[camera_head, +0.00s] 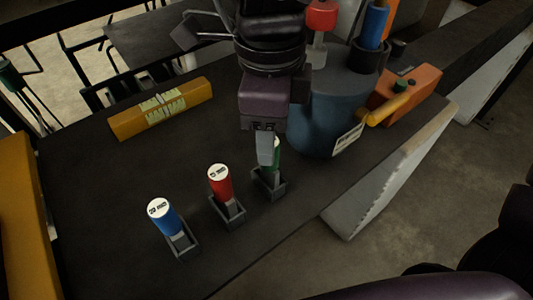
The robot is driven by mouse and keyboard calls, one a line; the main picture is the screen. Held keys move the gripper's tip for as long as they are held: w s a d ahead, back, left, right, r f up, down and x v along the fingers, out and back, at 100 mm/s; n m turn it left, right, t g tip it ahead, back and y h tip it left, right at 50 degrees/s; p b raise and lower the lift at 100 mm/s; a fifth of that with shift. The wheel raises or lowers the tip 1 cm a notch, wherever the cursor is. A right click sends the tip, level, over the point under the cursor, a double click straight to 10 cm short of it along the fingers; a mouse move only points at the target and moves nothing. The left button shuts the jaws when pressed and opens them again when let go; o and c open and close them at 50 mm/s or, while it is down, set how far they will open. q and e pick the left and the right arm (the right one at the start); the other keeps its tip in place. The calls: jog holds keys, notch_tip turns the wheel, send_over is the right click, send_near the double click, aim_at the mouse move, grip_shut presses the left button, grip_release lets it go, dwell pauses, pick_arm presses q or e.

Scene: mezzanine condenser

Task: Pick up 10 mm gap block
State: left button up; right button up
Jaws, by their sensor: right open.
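Three coloured blocks with white labelled tops stand in small grey holders on the dark table. The blue block (165,218) is at left, the red block (221,186) in the middle, and the green block (276,156) at right. The labels are too small to read for sure, and the green block's top is hidden, so I cannot tell which is the 10 mm gap block. My right gripper (265,150) points down in front of the green block and covers part of it. It is open; whether it touches the block is unclear. My left gripper is not in view.
A yellow labelled bar (162,108) lies at the back left. A blue-grey round container (325,118) with upright tools stands just right of my gripper. An orange box (411,92) with a yellow handle is beyond it. The table's right edge is close to the holders.

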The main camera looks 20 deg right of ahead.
aim_at(270, 174)
jog(key=shift+s+f, duration=0.15)
jog(key=shift+f, duration=0.25)
jog(key=f, duration=0.2)
jog(key=w+f+p, duration=0.1)
jog(key=f, duration=0.1)
jog(key=shift+d+f+p, duration=0.15)
jog(key=shift+p, duration=0.15)
jog(key=shift+s+f, duration=0.15)
jog(key=shift+f, duration=0.1)
jog(key=shift+s, duration=0.1)
jog(key=shift+c, duration=0.6)
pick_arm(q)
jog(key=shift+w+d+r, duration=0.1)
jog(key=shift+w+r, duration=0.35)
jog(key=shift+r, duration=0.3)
pick_arm(e)
grip_shut()
